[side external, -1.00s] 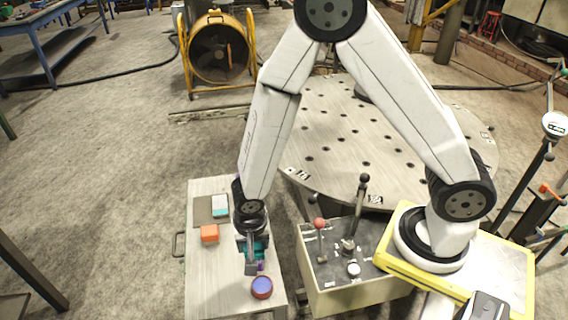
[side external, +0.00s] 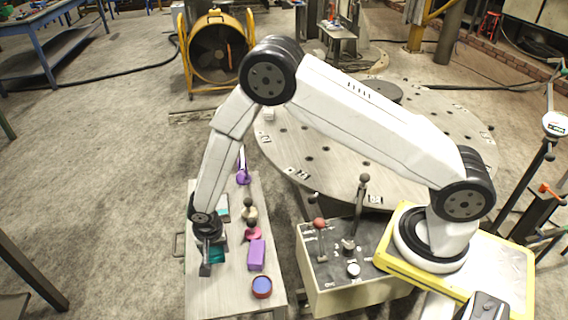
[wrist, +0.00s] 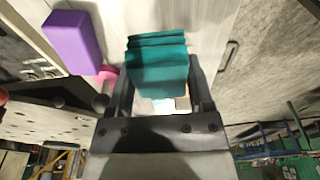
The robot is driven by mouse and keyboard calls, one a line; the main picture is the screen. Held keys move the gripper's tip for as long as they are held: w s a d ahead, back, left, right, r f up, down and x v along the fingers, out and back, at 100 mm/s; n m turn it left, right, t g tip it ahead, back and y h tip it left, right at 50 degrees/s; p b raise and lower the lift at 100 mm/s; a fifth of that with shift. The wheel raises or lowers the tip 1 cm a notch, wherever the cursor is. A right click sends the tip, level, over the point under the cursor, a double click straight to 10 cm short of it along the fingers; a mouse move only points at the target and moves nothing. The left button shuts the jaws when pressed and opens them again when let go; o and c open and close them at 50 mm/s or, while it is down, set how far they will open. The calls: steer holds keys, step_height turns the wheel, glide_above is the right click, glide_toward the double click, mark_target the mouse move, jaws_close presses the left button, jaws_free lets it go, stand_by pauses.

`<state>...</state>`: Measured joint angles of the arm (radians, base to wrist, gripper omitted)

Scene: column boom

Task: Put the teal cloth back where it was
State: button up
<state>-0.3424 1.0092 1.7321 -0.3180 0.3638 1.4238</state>
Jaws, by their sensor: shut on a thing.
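The teal cloth (wrist: 158,66) is a folded stack with several layers, held between the two fingers of my gripper (wrist: 160,92) in the wrist view. In the side external view the cloth (side external: 217,254) shows partly beside my gripper (side external: 206,264), over the left part of the pale bench (side external: 238,300). My gripper is shut on it. I cannot tell whether the cloth touches the bench top.
Behind are a pink item (side external: 252,235), a cream item (side external: 249,211) and a purple item (side external: 243,178). A teal-and-white box (side external: 223,208) is close behind my wrist.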

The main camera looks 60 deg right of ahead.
mark_target(211, 258)
steer(key=shift+w+a+f, duration=0.15)
steer(key=shift+w+f, duration=0.55)
steer(key=shift+f, duration=0.15)
steer(key=shift+w+f, duration=0.25)
steer(key=shift+f, duration=1.6)
steer(key=shift+f, duration=0.1)
steer(key=o, duration=1.2)
steer(key=shift+s+a+r, duration=0.2)
steer(key=shift+r, duration=1.85)
steer(key=shift+s+a+r, duration=0.15)
steer(key=shift+a+r, duration=0.05)
steer(key=shift+r, duration=1.8)
steer(key=shift+s+a+r, duration=0.2)
steer(key=shift+r, duration=1.85)
